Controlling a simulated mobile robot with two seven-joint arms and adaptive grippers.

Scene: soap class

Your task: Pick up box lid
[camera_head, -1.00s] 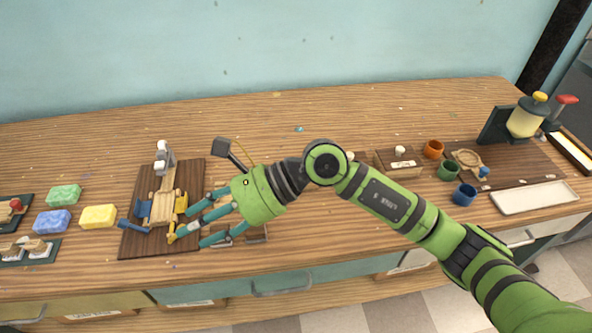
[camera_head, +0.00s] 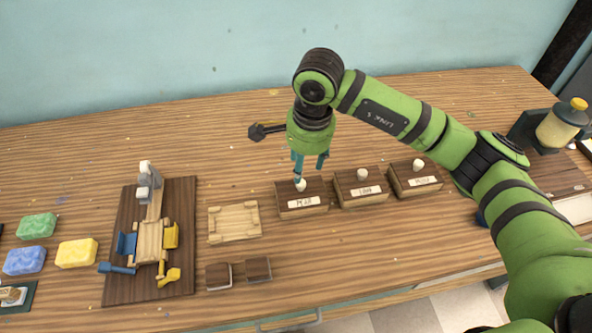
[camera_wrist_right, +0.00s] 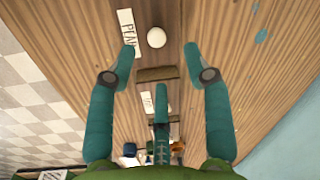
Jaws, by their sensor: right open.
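Three small wooden boxes with dark lids stand in a row, each lid with a white knob and each box with a white label. The leftmost box's lid (camera_head: 287,191) has its knob (camera_head: 300,185) under my right gripper (camera_head: 309,172). That gripper points down, its teal fingers spread and empty. In the right wrist view the knob (camera_wrist_right: 156,37) lies just ahead of the open fingertips (camera_wrist_right: 160,54), and a label (camera_wrist_right: 128,33) is beside it. I cannot tell whether a finger touches the knob. The middle lid (camera_head: 346,180) and right lid (camera_head: 405,174) are closed. My left gripper is not in view.
Left of the boxes lie a light wooden tray (camera_head: 234,222) and two dark blocks (camera_head: 218,277). Further left are a board with a press-like tool (camera_head: 150,235) and coloured sponges (camera_head: 77,253). A yellow dispenser (camera_head: 562,126) stands far right. The table behind the tray is clear.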

